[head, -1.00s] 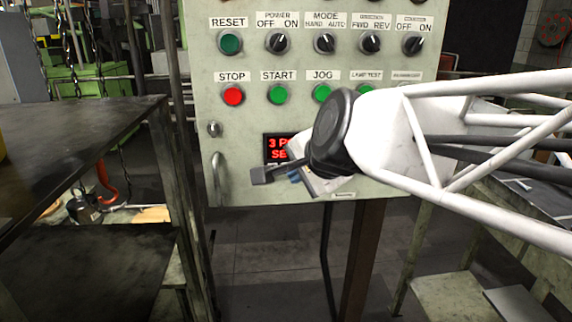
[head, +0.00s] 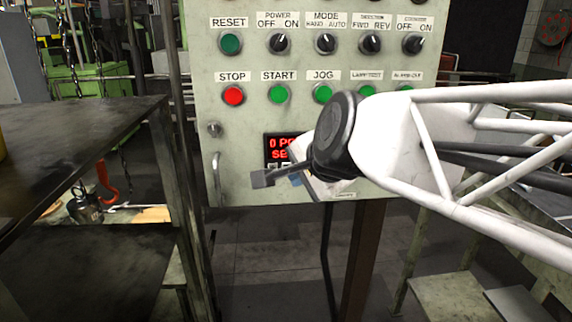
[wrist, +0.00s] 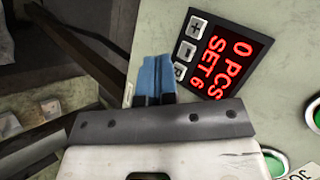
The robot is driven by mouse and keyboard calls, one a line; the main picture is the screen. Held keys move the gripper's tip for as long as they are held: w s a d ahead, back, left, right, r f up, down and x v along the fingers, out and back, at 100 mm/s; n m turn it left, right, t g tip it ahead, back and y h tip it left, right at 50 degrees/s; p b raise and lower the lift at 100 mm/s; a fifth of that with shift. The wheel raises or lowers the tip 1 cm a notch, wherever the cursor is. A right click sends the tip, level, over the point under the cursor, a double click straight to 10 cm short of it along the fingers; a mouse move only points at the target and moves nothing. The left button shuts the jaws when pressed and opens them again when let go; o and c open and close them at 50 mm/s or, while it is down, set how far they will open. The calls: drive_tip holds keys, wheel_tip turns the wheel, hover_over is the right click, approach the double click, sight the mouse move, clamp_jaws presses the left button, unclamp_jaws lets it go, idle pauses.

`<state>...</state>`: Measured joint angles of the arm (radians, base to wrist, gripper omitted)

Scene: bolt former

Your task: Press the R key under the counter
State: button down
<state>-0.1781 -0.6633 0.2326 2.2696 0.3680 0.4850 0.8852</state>
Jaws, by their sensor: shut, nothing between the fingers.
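The counter (head: 279,144) is a black panel with red digits, low on the grey control box. In the wrist view the counter (wrist: 224,62) reads "0 PCS" and "SET 6". Beside the digits are three pale keys: plus (wrist: 197,28), minus (wrist: 187,50) and the R key (wrist: 179,71). My gripper (wrist: 154,68) has blue fingers, shut and empty. They show right beside the R key, partly overlapping its edge in the picture; I cannot tell whether they touch it. In the head view my gripper (head: 295,180) is mostly hidden behind my wrist, below the counter.
Above the counter are the red STOP button (head: 233,95), the green START button (head: 278,94), the JOG button (head: 322,93) and a row of selector knobs. A handle (head: 216,178) is at the box's left edge. A dark table (head: 80,145) stands to the left.

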drive_tip(key=shift+s, duration=0.15)
drive_tip(key=s, duration=0.5)
drive_tip(key=shift+s, duration=0.35)
idle(0.4)
idle(0.5)
drive_tip(key=s+d+f+n+g+h, duration=0.2)
drive_tip(key=s+d+f+n+g, duration=0.1)
drive_tip(key=d+f+n, duration=0.2)
drive_tip(key=s+d+f+n+g+h, duration=0.2)
drive_tip(key=s+d+f+n+g, duration=0.1)
drive_tip(key=f, duration=0.6)
drive_tip(key=s+d+n, duration=0.1)
drive_tip(key=d+n, duration=0.1)
drive_tip(key=d, duration=0.1)
drive_tip(key=shift+s+f+n, duration=0.15)
drive_tip(key=shift+f+n, duration=0.1)
drive_tip(key=shift+n, duration=0.15)
